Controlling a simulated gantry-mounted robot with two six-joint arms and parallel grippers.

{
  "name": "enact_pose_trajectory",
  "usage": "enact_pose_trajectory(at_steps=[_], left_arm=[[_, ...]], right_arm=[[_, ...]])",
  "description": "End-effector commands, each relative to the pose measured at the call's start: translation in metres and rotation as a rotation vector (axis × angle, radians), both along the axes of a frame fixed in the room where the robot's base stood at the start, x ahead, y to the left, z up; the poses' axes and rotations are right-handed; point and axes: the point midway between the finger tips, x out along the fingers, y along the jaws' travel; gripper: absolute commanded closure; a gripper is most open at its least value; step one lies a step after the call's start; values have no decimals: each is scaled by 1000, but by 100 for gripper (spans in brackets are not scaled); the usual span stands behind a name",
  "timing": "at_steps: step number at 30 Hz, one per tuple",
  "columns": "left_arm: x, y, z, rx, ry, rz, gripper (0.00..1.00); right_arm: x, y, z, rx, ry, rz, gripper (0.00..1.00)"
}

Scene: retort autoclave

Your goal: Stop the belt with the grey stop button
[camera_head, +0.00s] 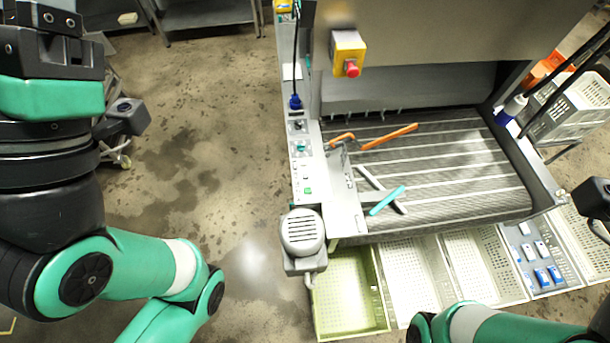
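A narrow grey control panel (303,165) runs along the left side of the belt machine. It carries a dark knob, a teal knob (300,147) and small green and pale buttons (307,190). The grey stop button is too small to pick out. The dark ribbed belt (440,170) lies to the right of the panel, with pale cross strips. My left arm stands at the far left and my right arm shows at the bottom right, both apart from the panel. Neither gripper's fingertips show.
A yellow box with a red push button (351,69) hangs above the belt. Orange, teal and grey tools (388,200) lie on the belt. A grey motor (302,232) sticks up at the panel's front end. Several crates (350,290) stand in front. The floor left of the panel is clear.

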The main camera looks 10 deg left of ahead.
Motion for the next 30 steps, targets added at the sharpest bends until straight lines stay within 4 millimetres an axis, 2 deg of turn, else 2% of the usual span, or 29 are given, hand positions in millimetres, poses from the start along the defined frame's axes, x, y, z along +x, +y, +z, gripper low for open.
enact_pose_trajectory(at_steps=[13,21,30], left_arm=[[0,0,0,0,0,0,50],[0,0,0,0,0,0,99],[0,0,0,0,0,0,100]], right_arm=[[0,0,0,0,0,0,50],[0,0,0,0,0,0,50],[0,0,0,0,0,0,50]])
